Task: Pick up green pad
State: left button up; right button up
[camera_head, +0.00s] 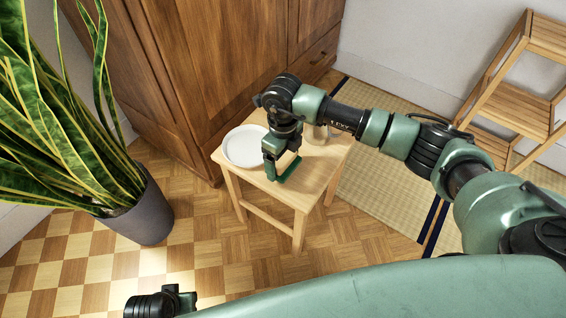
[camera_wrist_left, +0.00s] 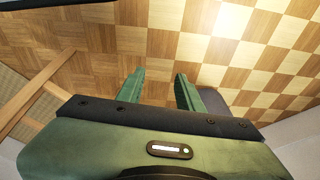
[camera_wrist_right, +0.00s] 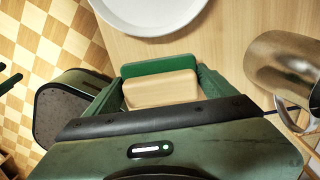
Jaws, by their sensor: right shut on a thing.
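The green pad (camera_wrist_right: 160,66) shows in the right wrist view as a dark green strip with a tan block face on the near side, between the two fingers of my right gripper (camera_wrist_right: 160,84). The fingers are shut on its two ends. In the head view my right gripper (camera_head: 284,169) is over the front part of the small wooden table (camera_head: 300,191). I cannot tell whether the pad touches the tabletop. My left gripper (camera_wrist_left: 159,76) is open and empty above the parquet floor. In the head view only part of it shows at the bottom left.
A white plate (camera_head: 245,147) lies on the table left of my right gripper. A metal mug (camera_wrist_right: 286,72) stands on the table at the right in the right wrist view. A potted plant (camera_head: 145,212), a wooden wardrobe (camera_head: 222,60) and a wooden step shelf (camera_head: 510,95) stand around.

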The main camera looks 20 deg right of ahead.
aim_at(283, 158)
pick_arm(q)
notch_tip(283, 158, down, 7)
jog(key=s+p, duration=0.1)
jog(key=s, duration=0.1)
jog(key=shift+s+p, duration=0.2)
jog(key=shift+p, duration=0.2)
pick_arm(e)
notch_tip(283, 158, up, 18)
jog(key=shift+f, duration=0.2)
pick_arm(q)
jog(key=shift+a+r, duration=0.1)
